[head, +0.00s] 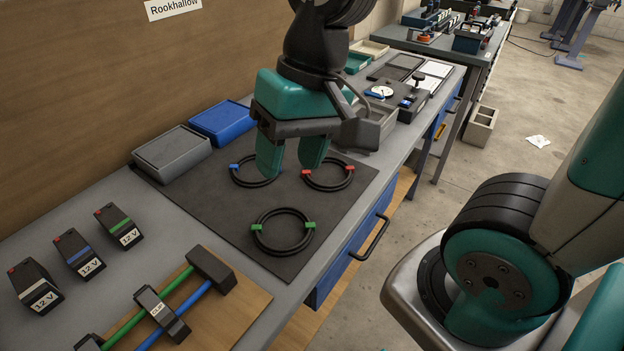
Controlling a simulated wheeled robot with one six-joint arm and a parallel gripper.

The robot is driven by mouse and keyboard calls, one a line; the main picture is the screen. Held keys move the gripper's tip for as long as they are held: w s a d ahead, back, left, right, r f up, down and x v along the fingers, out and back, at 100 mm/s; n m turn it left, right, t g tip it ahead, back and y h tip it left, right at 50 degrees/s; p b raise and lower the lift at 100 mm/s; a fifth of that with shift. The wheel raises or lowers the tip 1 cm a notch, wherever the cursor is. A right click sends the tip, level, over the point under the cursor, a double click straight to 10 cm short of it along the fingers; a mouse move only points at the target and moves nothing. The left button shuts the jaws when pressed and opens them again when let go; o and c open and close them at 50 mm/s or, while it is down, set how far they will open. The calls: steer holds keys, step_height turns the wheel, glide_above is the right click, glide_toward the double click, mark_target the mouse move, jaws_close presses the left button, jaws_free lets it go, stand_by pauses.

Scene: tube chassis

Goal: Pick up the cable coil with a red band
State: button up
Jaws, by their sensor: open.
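The cable coil with a red band (328,187) lies flat on the dark mat (205,198), at its right side. It is a black ring with red bands at its left and its upper right. A coil with blue bands (254,184) lies to its left, partly hidden behind a finger. A coil with green bands (283,251) lies nearer on the mat. My gripper (290,165) points down with its two teal fingers apart and nothing between them. The fingers show between the blue-banded and red-banded coils. Their height above the mat is hard to tell.
A grey bin (172,153) and a blue bin (222,122) stand at the back left. Several 12 V blocks (120,226) stand at the left. A wooden board (226,306) with green and blue tubes is at the front. A drawer handle (372,238) juts from the bench's right side.

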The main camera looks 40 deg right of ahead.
steer(key=w+d+f+m+h+b, duration=0.2)
steer(key=w+d+f+m+b, duration=0.15)
steer(key=w+d+m, duration=0.8)
steer(key=m+h+b, duration=0.1)
steer(key=m+b, duration=0.1)
steer(key=m, duration=1.4)
glide_toward(324, 184)
step_height(324, 184, down, 3)
steer(key=shift+r, duration=0.1)
steer(key=shift+w+f+p, duration=0.15)
steer(key=shift+f+p, duration=0.3)
steer(key=shift+f, duration=2.75)
jaws_close()
